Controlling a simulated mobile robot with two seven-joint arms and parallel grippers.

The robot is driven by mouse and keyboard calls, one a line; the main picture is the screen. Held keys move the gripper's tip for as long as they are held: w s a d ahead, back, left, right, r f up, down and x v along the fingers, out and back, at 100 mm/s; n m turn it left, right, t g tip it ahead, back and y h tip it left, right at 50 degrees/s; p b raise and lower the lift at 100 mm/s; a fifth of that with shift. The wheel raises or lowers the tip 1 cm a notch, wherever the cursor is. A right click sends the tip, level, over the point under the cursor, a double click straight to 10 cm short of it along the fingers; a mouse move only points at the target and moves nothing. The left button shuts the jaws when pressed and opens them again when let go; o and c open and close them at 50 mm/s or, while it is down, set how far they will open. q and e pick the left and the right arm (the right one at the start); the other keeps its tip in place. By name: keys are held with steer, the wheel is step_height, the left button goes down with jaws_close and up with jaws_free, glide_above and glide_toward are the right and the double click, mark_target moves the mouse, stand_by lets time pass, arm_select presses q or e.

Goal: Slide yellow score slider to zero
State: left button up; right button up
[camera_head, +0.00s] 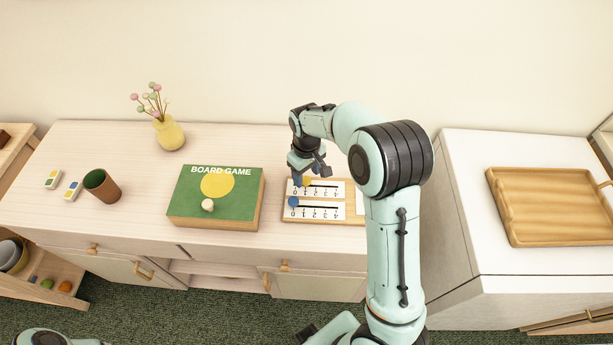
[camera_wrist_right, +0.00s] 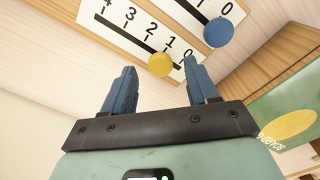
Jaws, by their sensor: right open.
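The score board (camera_head: 324,219) is a wooden board with two white number strips and black tracks, lying on the cabinet top. The yellow slider (camera_head: 306,182) is on the farther strip, partly covered by my right gripper (camera_head: 308,172). In the right wrist view the yellow slider (camera_wrist_right: 160,64) lines up with the 1 mark. My right gripper is open over the board, and its blue fingers appear on either side of the yellow slider. I cannot tell whether they touch it. The blue slider (camera_head: 293,201) is at the 0 end of the nearer strip. My left gripper is not in view.
A green board game box (camera_head: 190,196) with a small pale piece (camera_head: 207,205) on it lies left of the board. A wooden tray (camera_head: 545,205) is on the right cabinet.

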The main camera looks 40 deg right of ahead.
mark_target(294, 185)
steer(key=shift+f, duration=0.95)
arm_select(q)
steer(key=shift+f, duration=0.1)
arm_select(e)
steer(key=shift+c, duration=0.3)
jaws_close()
steer(key=shift+w+a, duration=0.15)
steer(key=shift+w, duration=0.05)
steer(key=w+a, duration=0.2)
steer(key=shift+w+a, duration=0.1)
steer(key=shift+a, duration=0.25)
steer(key=shift+o, duration=0.3)
jaws_free()
steer(key=shift+d, duration=0.15)
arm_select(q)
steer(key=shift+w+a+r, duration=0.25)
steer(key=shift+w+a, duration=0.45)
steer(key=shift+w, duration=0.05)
